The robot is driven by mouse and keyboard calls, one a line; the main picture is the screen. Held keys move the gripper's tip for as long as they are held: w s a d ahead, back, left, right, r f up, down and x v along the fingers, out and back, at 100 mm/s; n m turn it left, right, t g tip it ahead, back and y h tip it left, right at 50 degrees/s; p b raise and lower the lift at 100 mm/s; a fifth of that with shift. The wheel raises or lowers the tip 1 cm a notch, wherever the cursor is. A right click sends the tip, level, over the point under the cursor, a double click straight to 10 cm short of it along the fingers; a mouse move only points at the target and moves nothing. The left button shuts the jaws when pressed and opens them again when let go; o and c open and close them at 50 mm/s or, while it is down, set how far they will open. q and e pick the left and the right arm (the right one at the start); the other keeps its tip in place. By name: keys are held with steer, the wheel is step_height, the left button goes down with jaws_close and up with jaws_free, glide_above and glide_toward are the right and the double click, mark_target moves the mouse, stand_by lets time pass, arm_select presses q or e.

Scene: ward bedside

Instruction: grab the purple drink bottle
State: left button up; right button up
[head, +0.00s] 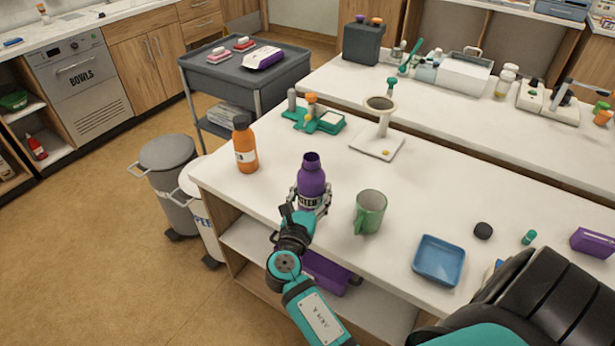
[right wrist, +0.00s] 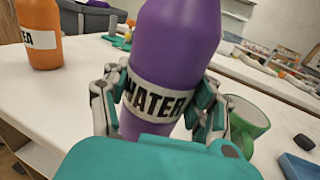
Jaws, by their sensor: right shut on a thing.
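The purple drink bottle (head: 312,180) is upright and open-topped at the near left part of the white table. In the right wrist view the bottle (right wrist: 177,45) fills the middle, with a white label reading "WATER". My right gripper (head: 312,200) is shut on the bottle, with a finger on each side of it at label height. The right wrist view shows the gripper (right wrist: 160,95) pads against the bottle. The bottle's base is hidden by the gripper, so I cannot tell whether it touches the table. My left gripper is not in view.
An orange bottle (head: 245,148) stands to the left and a green mug (head: 370,211) close to the right. A blue tray (head: 438,261) and a black lid (head: 483,230) lie further right. A white stand (head: 378,147) is behind. Bins (head: 165,155) stand left of the table.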

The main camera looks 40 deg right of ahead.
steer(key=s+a+p, duration=0.1)
steer(key=s+a, duration=0.1)
steer(key=s, duration=0.4)
steer(key=shift+a+r+p, duration=0.3)
steer(key=shift+r+p, duration=0.1)
steer(key=shift+s, duration=0.1)
stand_by(0.9)
